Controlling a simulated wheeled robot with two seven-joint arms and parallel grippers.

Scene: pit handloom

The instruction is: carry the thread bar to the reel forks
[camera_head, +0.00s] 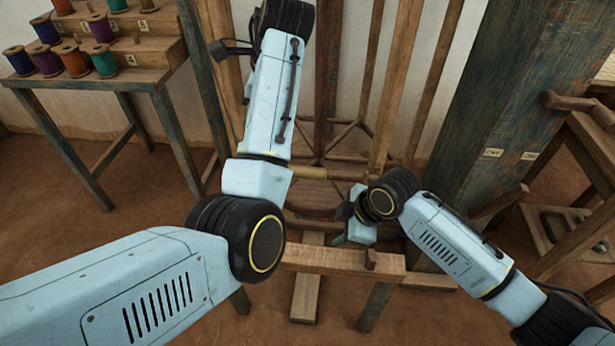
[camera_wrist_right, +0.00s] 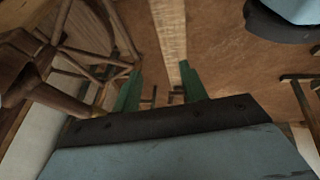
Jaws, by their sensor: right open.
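My right gripper (camera_head: 345,232) is above the front wooden beam (camera_head: 320,259), partly hidden by its own wrist. In the right wrist view its two green fingers (camera_wrist_right: 160,88) are apart with nothing gripped between them. A pale round rod (camera_head: 312,173), perhaps the thread bar, lies crosswise behind the beam, its left part hidden by my left arm.
A spoked wooden reel (camera_head: 335,150) stands behind the rod; its spokes also fill the left of the right wrist view (camera_wrist_right: 75,60). A thick dark post (camera_head: 490,110) rises at right. A stepped rack with several thread spools (camera_head: 102,58) stands at upper left.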

